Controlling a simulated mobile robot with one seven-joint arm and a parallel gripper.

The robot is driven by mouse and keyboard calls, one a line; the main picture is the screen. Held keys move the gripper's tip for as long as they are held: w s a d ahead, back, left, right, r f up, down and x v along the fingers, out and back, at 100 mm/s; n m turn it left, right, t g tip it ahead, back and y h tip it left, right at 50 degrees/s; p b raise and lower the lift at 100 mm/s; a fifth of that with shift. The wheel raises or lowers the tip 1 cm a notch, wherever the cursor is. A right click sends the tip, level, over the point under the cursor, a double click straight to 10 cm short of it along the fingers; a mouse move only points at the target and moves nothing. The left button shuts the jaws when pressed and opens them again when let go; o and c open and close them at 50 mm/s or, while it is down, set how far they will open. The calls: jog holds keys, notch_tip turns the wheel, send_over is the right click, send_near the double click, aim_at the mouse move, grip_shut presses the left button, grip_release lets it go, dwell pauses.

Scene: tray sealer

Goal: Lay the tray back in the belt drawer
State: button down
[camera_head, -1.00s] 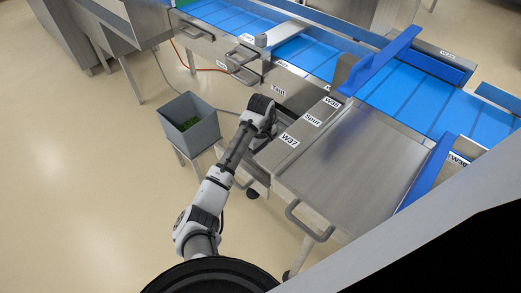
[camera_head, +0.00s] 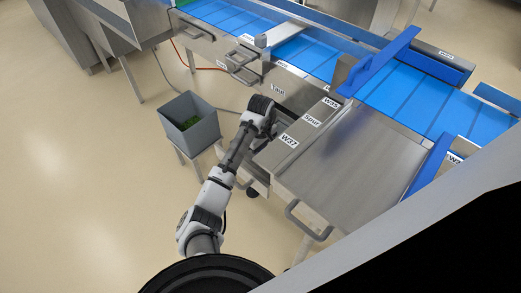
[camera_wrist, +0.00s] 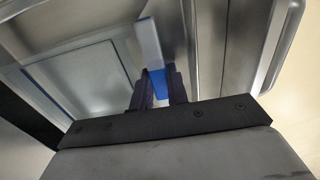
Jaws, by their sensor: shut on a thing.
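In the head view my wrist hides the fingers and the held tray, beside the front of the steel machine near the W37 label. In the wrist view a steel compartment (camera_wrist: 85,72) with a blue edge lies at left, and a steel front with a bar handle (camera_wrist: 284,45) at right. I cannot tell which part is the belt drawer.
A grey bin (camera_head: 188,124) with green scraps stands left of my arm. A broad steel plate (camera_head: 365,172) with a handle (camera_head: 308,222) lies to the right. Blue belts (camera_head: 425,100) run behind. Floor at left is clear.

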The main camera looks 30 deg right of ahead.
jog(key=c, duration=1.3)
grip_release()
jog(key=c, duration=0.3)
jog(key=shift+r, duration=3.5)
